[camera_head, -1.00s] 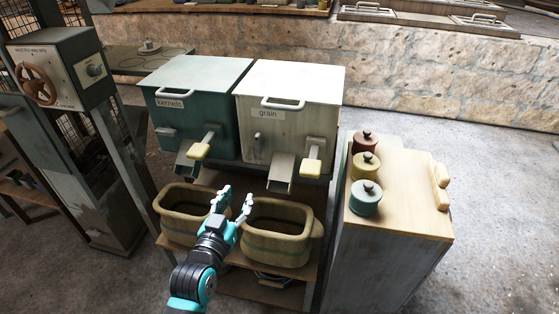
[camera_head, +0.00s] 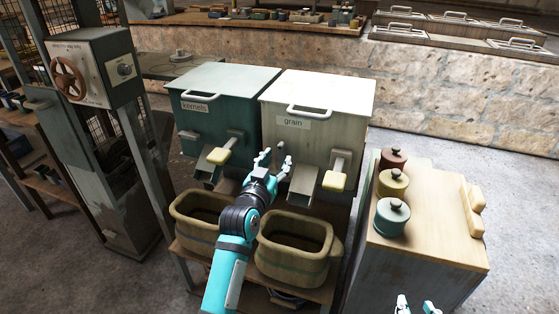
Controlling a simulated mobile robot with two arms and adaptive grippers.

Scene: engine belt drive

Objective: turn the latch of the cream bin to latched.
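The cream bin (camera_head: 322,98) carries a "grain" label and stands to the right of the green "kernels" bin. Its latch (camera_head: 281,149) is a small grey handle on the left of its front, appearing roughly upright and partly hidden by my fingers. My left gripper (camera_head: 275,160) is open, with its fingers spread just in front of and below the latch. I cannot tell whether it touches the latch. My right gripper (camera_head: 415,305) shows only its fingertips at the bottom edge; they are apart and empty.
The green bin (camera_head: 225,85) has a chute and yellow-ended lever. The cream bin's chute (camera_head: 302,184) and lever (camera_head: 335,180) are right of my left gripper. Tubs (camera_head: 290,268) stand below. A wooden-topped cabinet (camera_head: 435,235) with lidded pots (camera_head: 392,215) is at right.

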